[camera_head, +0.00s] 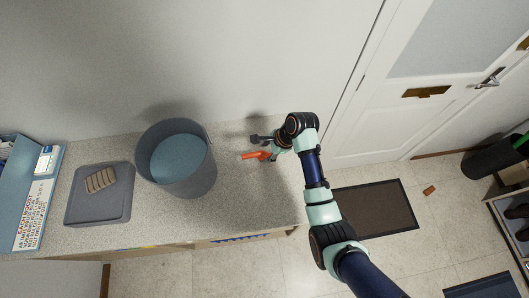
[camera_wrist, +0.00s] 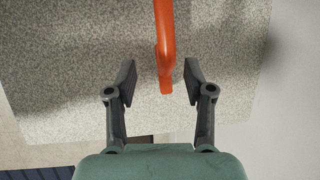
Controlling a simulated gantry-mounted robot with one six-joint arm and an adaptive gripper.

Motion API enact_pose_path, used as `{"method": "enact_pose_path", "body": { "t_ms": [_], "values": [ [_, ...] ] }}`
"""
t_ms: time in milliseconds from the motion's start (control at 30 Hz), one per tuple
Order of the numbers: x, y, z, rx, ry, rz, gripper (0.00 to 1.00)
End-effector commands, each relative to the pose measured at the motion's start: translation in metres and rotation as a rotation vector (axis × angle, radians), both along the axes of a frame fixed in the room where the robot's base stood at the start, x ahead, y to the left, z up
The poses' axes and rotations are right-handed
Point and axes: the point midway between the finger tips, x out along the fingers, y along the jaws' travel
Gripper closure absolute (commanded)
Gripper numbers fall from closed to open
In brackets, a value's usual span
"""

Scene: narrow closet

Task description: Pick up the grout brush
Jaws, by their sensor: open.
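An orange handle, which looks like the grout brush (camera_head: 254,155), is on the speckled counter (camera_head: 240,200) near its right end. In the wrist view the orange handle (camera_wrist: 165,40) runs down from the top edge, and its end lies between my fingertips. Its far end is out of that view, so I see no bristles. My gripper (camera_head: 264,147) is open, with one finger on each side of the handle and a gap showing at both sides. In the wrist view my gripper (camera_wrist: 159,74) has nothing clamped in it.
A grey bucket (camera_head: 203,180) stands left of the gripper. Further left are a grey lidded box (camera_head: 83,213) with a brown ribbed object (camera_head: 100,180) on it and a blue box (camera_head: 14,208). The wall rises close behind. The counter's right end is otherwise clear.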

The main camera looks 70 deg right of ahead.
Motion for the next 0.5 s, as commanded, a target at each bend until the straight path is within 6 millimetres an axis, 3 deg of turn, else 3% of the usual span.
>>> {"method": "enact_pose_path", "body": {
  "t_ms": [367,500],
  "values": [
    [0.013,0.001,-0.026,-0.004,0.001,0.007,0.47],
    [0.023,0.000,-0.048,-0.003,0.002,0.008,0.47]
  ]
}}
